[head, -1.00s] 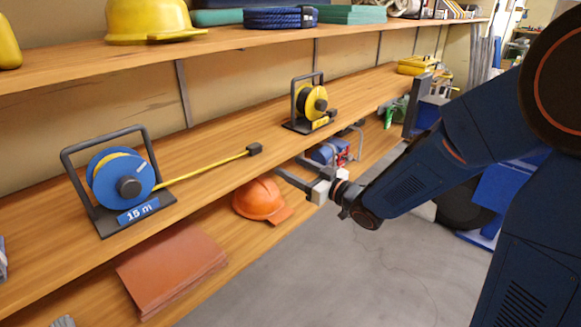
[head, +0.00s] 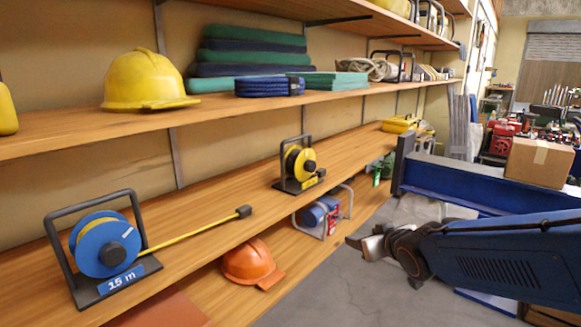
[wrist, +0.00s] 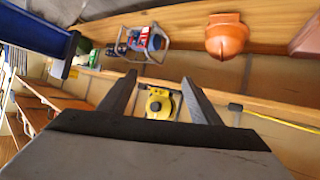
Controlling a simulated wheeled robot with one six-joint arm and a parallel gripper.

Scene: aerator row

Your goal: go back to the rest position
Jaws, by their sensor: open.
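My gripper (head: 358,242) is at the left end of my arm in the head view. It hangs over the grey floor, clear of the shelf edge. In the wrist view its two fingers (wrist: 158,82) are spread apart with nothing held between them. Beyond the gap shows a small yellow cable reel (wrist: 159,104), which does not touch the fingers. In the head view this reel (head: 300,163) stands on the middle shelf.
A blue 15 m cable reel (head: 105,247) stands on the middle shelf, its yellow cable running right. An orange helmet (head: 250,262) and a blue machine in a frame (head: 320,214) sit lower. A blue beam (head: 480,183) stands behind my arm. Grey floor (head: 340,285) is open in front.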

